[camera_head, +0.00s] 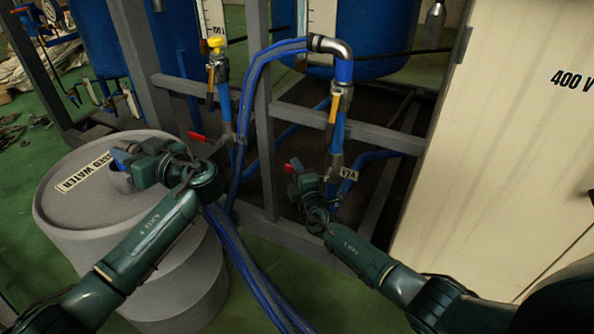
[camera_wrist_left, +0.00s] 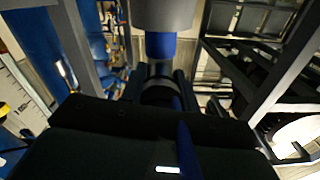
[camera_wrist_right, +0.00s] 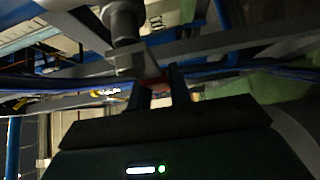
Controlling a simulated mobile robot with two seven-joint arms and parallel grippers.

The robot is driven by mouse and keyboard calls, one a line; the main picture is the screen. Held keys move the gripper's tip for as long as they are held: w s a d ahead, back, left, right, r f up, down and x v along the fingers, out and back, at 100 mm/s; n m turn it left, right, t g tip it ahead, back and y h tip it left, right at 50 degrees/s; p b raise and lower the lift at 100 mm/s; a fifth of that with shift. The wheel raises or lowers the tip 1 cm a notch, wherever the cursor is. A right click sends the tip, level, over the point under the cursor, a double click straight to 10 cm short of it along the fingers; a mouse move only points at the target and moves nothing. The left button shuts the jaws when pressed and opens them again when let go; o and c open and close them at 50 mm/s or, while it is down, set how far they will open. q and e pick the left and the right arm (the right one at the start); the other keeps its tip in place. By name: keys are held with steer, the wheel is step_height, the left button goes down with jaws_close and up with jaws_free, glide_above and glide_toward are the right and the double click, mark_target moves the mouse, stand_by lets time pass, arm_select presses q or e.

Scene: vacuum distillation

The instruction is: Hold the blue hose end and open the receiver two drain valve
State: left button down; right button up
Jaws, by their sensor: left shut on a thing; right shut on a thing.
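A grey drum (camera_head: 150,270) marked as used water stands at the left, with a hole in its lid. My left gripper (camera_head: 128,166) is over that hole, shut on the blue hose end (camera_head: 121,155). The hose end also shows between its fingers in the left wrist view (camera_wrist_left: 160,46). The right drain pipe (camera_head: 337,130) carries a valve tagged V24 (camera_head: 348,173). My right gripper (camera_head: 297,172) is shut on this valve's red handle (camera_head: 289,168), which also shows between the fingers in the right wrist view (camera_wrist_right: 157,85). The fingertips are small and partly hidden in the head view.
Another red handle (camera_head: 197,137) sits on the left drain pipe, beside the grey frame (camera_head: 263,140). Blue hoses (camera_head: 243,265) run down between my arms. A white cabinet (camera_head: 510,130) stands at the right. Blue tanks (camera_head: 370,40) stand behind.

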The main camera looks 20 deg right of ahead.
jaws_close()
steer(key=shift+f+n+g, duration=0.5)
steer(key=shift+f+g, duration=0.05)
steer(key=shift+g, duration=0.05)
steer(key=o, duration=0.9)
jaws_free()
steer(key=s, duration=0.8)
steer(key=s+r, duration=0.1)
steer(key=s, duration=0.3)
steer(key=shift+d+r, duration=0.1)
steer(key=shift+c, duration=0.4)
